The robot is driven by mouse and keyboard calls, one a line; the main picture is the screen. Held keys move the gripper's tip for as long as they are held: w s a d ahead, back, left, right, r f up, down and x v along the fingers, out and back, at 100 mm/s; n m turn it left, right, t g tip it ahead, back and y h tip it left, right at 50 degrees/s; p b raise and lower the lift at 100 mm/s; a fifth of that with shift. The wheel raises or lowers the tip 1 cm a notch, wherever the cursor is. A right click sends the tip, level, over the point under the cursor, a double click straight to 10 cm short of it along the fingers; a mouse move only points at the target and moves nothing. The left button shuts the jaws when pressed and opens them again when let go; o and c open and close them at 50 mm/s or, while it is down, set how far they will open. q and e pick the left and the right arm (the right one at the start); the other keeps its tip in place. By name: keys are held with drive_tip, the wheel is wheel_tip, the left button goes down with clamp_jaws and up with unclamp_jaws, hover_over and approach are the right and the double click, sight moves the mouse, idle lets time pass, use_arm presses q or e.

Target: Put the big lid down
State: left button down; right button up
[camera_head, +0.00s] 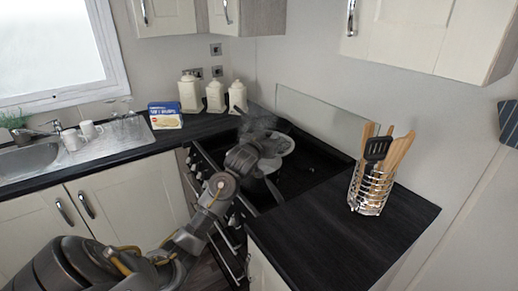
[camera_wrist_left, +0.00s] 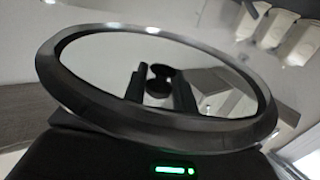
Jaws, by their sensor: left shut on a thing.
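The big lid (camera_wrist_left: 62,85) fills much of the left wrist view, a glass disc with a dark metallic rim, tilted in that view. Through its glass I see a dark round knob and the two fingers of my left gripper (camera_wrist_left: 160,92) on either side of it. The gripper is shut on the lid's knob. In the head view my left gripper (camera_head: 262,143) is over the black hob (camera_head: 312,165), and the arm hides part of what is there. The lid shows there as a greyish see-through shape (camera_head: 258,124). My right gripper is not in view.
Pale round cookware (camera_head: 284,146) is on the hob beside the gripper. A wire utensil holder (camera_head: 368,192) stands on the dark right counter (camera_head: 310,235), otherwise clear. White canisters (camera_head: 190,93) and a blue-and-yellow box (camera_head: 165,116) stand behind left. The wall cupboards (camera_head: 430,35) hang above.

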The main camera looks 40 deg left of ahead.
use_arm(q)
drive_tip(key=w+a+f+p, duration=0.1)
drive_tip(key=a+f, duration=0.4)
drive_tip(key=shift+w+f, duration=0.25)
drive_tip(key=shift+f, duration=0.15)
wheel_tip(320, 180, down, 3)
drive_tip(key=shift+a+f+p, duration=0.15)
drive_tip(key=shift+f+p, duration=0.05)
drive_tip(key=shift+p, duration=0.55)
drive_tip(key=c, duration=1.1)
unclamp_jaws()
drive_tip(key=shift+f, duration=0.1)
